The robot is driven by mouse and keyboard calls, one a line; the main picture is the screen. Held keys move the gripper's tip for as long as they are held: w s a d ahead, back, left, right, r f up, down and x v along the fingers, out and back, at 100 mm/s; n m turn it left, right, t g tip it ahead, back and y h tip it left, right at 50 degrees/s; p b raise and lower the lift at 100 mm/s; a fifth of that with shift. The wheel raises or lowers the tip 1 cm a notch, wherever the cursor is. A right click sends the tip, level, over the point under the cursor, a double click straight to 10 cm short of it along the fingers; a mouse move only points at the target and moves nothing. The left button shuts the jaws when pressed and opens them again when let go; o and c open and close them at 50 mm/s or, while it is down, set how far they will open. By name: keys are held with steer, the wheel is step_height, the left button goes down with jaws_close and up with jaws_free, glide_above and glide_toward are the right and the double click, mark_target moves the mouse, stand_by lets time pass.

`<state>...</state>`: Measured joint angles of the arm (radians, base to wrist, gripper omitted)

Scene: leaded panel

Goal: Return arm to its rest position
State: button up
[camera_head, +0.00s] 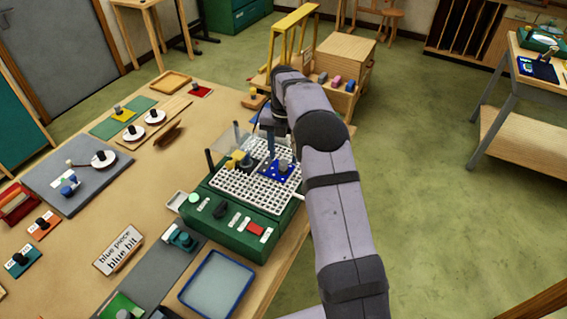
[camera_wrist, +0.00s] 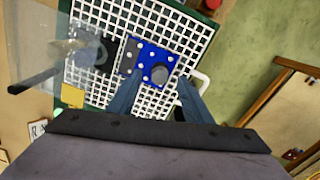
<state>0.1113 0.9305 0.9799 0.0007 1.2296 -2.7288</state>
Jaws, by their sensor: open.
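My gripper (camera_wrist: 158,82) is open above the white grid (camera_wrist: 90,84) of the green grinder-like machine (camera_head: 226,228). A blue piece with white dots (camera_wrist: 148,54) and a grey knob lies on the grid; it also shows in the head view (camera_head: 270,173). In the wrist view the knob appears between the fingertips, with gaps on both sides. I cannot tell how high the fingers are above it. A dark piece with a round knob (camera_wrist: 99,53) lies left of the blue piece. In the head view my arm hides part of the gripper.
A clear pane (camera_wrist: 34,45) and a dark post (camera_wrist: 34,82) stand left of the grid. A yellow piece (camera_wrist: 72,96) lies near them. A wooden cabinet (camera_head: 343,60) with a yellow frame stands behind. The table (camera_head: 75,240) holds several knobbed pieces; green floor (camera_head: 450,210) is open at right.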

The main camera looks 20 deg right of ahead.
steer(key=shift+r+b, duration=0.4)
steer(key=shift+r, duration=1.25)
steer(key=shift+s+a+m, duration=0.2)
steer(key=shift+s+m, duration=0.2)
steer(key=shift+m, duration=0.2)
steer(key=s+a+f+m+b, duration=0.1)
steer(key=s+a+f+m, duration=0.1)
steer(key=s+m, duration=0.7)
steer(key=s+a+f+m+b, duration=0.2)
steer(key=s+f+m, duration=0.1)
steer(key=s+m, duration=0.7)
steer(key=s+a+f+m+b, duration=0.1)
steer(key=s+f+m, duration=0.2)
steer(key=s+m, duration=0.6)
steer(key=s, duration=0.4)
steer(key=shift+s+a+m, duration=0.25)
steer(key=shift+a+m, duration=0.15)
